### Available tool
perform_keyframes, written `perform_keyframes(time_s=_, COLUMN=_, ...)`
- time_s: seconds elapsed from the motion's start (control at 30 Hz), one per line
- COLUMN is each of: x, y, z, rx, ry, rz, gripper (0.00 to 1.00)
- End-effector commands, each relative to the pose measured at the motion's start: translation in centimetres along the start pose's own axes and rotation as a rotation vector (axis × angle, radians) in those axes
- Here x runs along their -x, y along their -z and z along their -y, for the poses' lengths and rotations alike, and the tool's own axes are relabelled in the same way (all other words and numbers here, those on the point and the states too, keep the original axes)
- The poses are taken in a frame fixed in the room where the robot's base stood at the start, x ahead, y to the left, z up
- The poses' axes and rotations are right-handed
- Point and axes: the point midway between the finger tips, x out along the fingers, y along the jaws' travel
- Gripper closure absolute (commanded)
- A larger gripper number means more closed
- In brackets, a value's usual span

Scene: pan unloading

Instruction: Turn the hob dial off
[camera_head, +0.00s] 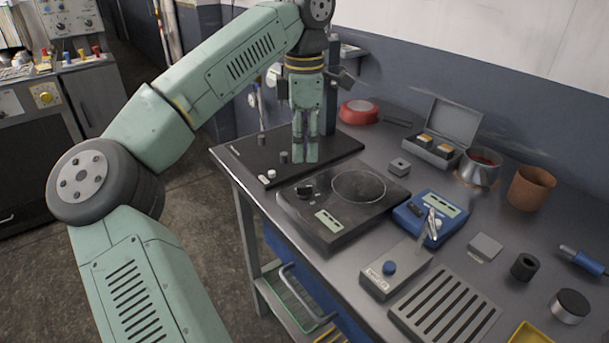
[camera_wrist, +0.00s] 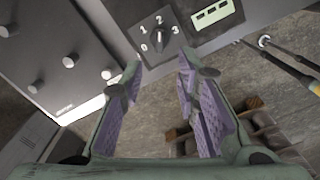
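The black hob (camera_head: 345,223) has a round ring on its top, a pale display (camera_head: 328,220) and a dark dial (camera_head: 305,190) near its left corner. In the wrist view the dial (camera_wrist: 160,40) shows just beyond the fingertips, with the marks 0, 1, 2 and 3 around it. I cannot tell surely which mark it points to. My gripper (camera_head: 305,155) points down, behind the dial in the head view. In the wrist view its two purple-padded fingers (camera_wrist: 158,75) are apart, with nothing between them.
A dark base plate (camera_head: 250,150) with an upright column and small knobs is beside the hob. A red pan (camera_head: 359,111) sits behind. A blue scale (camera_head: 430,215), a grey box with a blue knob (camera_head: 396,268) and a slotted rack (camera_head: 445,305) stand to the right.

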Motion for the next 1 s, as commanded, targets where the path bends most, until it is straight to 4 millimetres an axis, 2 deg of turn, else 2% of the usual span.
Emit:
perform_keyframes(time_s=0.3, x=-5.9, y=-0.1, z=0.1, rx=-0.002, ry=0.004, rz=0.006, gripper=0.71)
perform_keyframes(time_s=0.5, x=-8.4, y=-0.2, z=0.1, rx=-0.001, ry=0.001, rz=0.007, gripper=0.71)
perform_keyframes(time_s=0.87, x=-9.2, y=-0.2, z=0.1, rx=-0.002, ry=0.000, rz=0.007, gripper=0.71)
perform_keyframes(time_s=1.0, x=-9.2, y=-0.2, z=0.1, rx=-0.002, ry=0.000, rz=0.007, gripper=0.78)
